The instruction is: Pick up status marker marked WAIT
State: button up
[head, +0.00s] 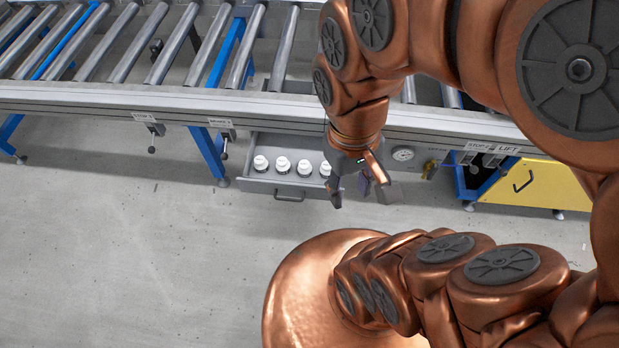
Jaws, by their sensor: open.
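Several small white-topped pieces with dark bases stand in a row in an open grey drawer (252,186) under the conveyor. From left to right they are a first piece (260,163), a second piece (282,165), a third piece (304,168) and a fourth piece (326,169). No WAIT marking can be read on any of them, so I cannot tell which is the WAIT marker. My gripper (361,191) is open with nothing visible between its fingers. In the picture it is just right of the fourth piece, and its left finger is close to the drawer's right end.
A roller conveyor (190,95) spans the back, its front rail above the drawer. Levers (152,140) hang under the rail at left. The floor at front left is clear.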

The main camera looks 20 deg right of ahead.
aim_at(304, 168)
jog(key=z, duration=0.05)
jog(key=k, duration=0.9)
jog(key=u, duration=1)
jog(key=i, duration=0.75)
jog(key=u, duration=0.95)
jog(key=i, duration=1)
jog(key=z, duration=0.85)
jog(key=i, duration=0.95)
jog(key=z, duration=1.1)
